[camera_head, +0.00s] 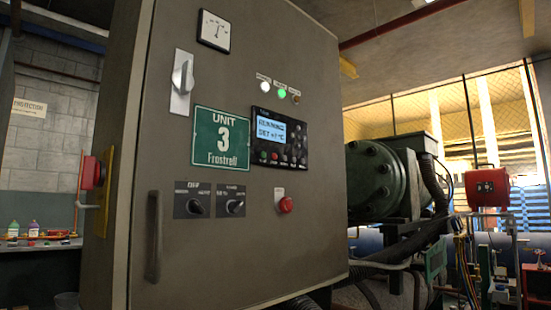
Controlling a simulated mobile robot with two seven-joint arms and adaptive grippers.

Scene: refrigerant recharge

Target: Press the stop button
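The grey control cabinet (160,262) fills the middle of the view. A red round button (286,205) stands out from its front door, low on the right, below a small pale label plate. A black controller panel (279,141) above it has a lit blue display (270,129), whose top line appears to read RUNNING. Small buttons, some coloured, sit below the display, but their labels are too small to read. I cannot tell which button is labelled stop. Neither of my grippers is in view.
Two dark rotary switches (195,207) (235,206) and a door handle (154,236) sit left of the red button. A red switch on a yellow plate (92,173) is on the cabinet's left side. A green compressor (375,180) and hoses stand at right. The door front is unobstructed.

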